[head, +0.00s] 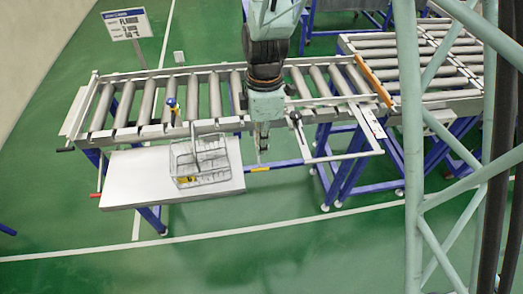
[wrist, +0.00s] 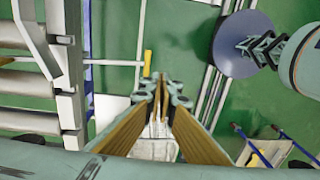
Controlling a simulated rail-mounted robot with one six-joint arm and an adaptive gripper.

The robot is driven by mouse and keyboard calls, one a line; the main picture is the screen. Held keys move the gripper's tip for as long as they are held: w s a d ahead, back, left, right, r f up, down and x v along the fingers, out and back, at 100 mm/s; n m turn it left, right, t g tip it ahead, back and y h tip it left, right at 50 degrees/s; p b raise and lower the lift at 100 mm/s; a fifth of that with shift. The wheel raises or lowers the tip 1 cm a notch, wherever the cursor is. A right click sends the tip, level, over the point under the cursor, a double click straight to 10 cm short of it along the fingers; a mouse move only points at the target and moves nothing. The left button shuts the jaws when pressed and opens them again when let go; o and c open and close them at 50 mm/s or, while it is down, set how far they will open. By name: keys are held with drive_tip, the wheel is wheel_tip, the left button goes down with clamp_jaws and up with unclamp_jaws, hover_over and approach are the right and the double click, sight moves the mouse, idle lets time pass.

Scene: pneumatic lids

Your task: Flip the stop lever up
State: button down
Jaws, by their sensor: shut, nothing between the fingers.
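My gripper (head: 262,152) points down in front of the conveyor's front rail, right of the wire basket; its fingers are shut and empty. In the wrist view its fingertips (wrist: 158,88) meet in the middle. Which part is the stop lever is not certain. A black-knobbed lever (head: 295,117) stands on the front rail just right of my gripper, apart from it. An orange bar (head: 373,80) crosses the conveyor at its right end. A yellow piece (wrist: 147,62) shows just beyond the fingertips in the wrist view.
The roller conveyor (head: 118,106) runs behind my gripper. A wire basket (head: 205,165) stands on a white shelf (head: 130,175) to the left. A red handle (head: 96,195) sticks out at the shelf's left. The green floor in front is clear.

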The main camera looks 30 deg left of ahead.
drive_tip(key=shift+r, duration=0.45)
drive_tip(key=shift+d, duration=0.1)
idle(0.4)
drive_tip(key=w+d+r+m, duration=0.3)
drive_tip(key=d+r, duration=0.3)
drive_tip(key=d, duration=0.2)
drive_tip(key=w+d+r+m, duration=0.3)
drive_tip(key=d+r+m, duration=0.15)
drive_tip(key=d, duration=0.35)
drive_tip(key=s+d+r+m+t+b, duration=0.1)
drive_tip(key=d+r+m, duration=0.4)
drive_tip(key=d, duration=0.4)
drive_tip(key=s+d+r+m+t+b, duration=0.1)
drive_tip(key=d+r+m, duration=0.1)
drive_tip(key=d+r, duration=0.6)
drive_tip(key=s+d+r+m+t+b, duration=0.1)
drive_tip(key=s+d+r+m, duration=0.15)
drive_tip(key=d, duration=0.35)
drive_tip(key=s+d+r+m, duration=0.1)
drive_tip(key=s+d+m, duration=0.25)
drive_tip(key=d, duration=0.25)
drive_tip(key=s+d+r+m+t+b, duration=0.1)
drive_tip(key=s+m, duration=0.4)
drive_tip(key=s, duration=1.2)
drive_tip(key=shift+r+t+b, duration=0.3)
drive_tip(key=shift+t+b, duration=0.1)
drive_tip(key=shift+b, duration=0.1)
